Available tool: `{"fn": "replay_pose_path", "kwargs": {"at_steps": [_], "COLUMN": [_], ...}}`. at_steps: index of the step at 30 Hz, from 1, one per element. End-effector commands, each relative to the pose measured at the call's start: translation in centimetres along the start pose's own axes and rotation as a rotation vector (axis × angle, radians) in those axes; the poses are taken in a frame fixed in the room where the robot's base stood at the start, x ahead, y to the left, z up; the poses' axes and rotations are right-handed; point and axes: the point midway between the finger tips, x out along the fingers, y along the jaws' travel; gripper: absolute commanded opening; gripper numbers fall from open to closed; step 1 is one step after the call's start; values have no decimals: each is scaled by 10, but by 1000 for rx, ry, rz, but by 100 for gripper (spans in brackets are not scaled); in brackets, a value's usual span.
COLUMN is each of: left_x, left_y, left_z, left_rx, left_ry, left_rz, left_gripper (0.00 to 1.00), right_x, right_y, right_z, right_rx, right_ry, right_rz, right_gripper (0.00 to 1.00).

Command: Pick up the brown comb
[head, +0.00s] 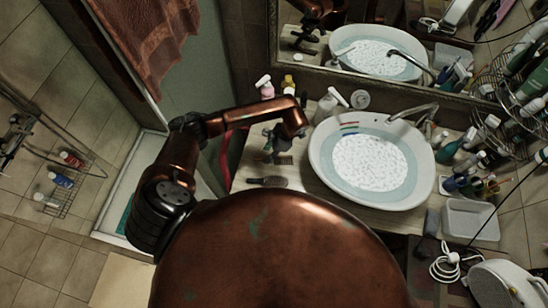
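My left arm comes in from the left and bends down over the counter left of the basin. Its dark gripper (272,149) points down at the counter; it is small and dim, and I cannot tell whether its fingers are open or shut. A small brown piece with a comb-like look (285,160) lies right beside the fingertips; whether they touch it is unclear. A dark, long brush- or comb-like thing (267,181) lies flat on the counter nearer to me, apart from the gripper. My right gripper is not in view.
The white oval basin (322,173) holds water and stands right of the gripper. Pump bottles (328,104) and a pink bottle (265,88) stand behind. A wire rack of bottles (492,128), a clear tray (472,220) and a white appliance (505,284) are at the right.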

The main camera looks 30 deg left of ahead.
Motion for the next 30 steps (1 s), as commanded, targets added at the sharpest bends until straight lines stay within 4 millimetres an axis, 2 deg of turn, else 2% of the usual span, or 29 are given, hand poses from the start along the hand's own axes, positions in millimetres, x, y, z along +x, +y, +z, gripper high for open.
{"fn": "replay_pose_path", "kwargs": {"at_steps": [1,6,14,30], "left_x": [5,24,27,26], "left_y": [-1,0,0,0], "left_z": [-3,-2,-2,-2], "left_rx": [-1,-2,-3,-3], "left_ry": [1,-1,-1,-2], "left_rz": [-5,-2,-2,-2], "left_gripper": [37,37,36,0], "right_x": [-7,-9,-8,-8], "right_y": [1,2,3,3], "right_z": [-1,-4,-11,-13], "right_rx": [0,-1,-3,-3], "right_ry": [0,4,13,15], "right_rz": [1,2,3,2], "right_gripper": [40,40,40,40]}}
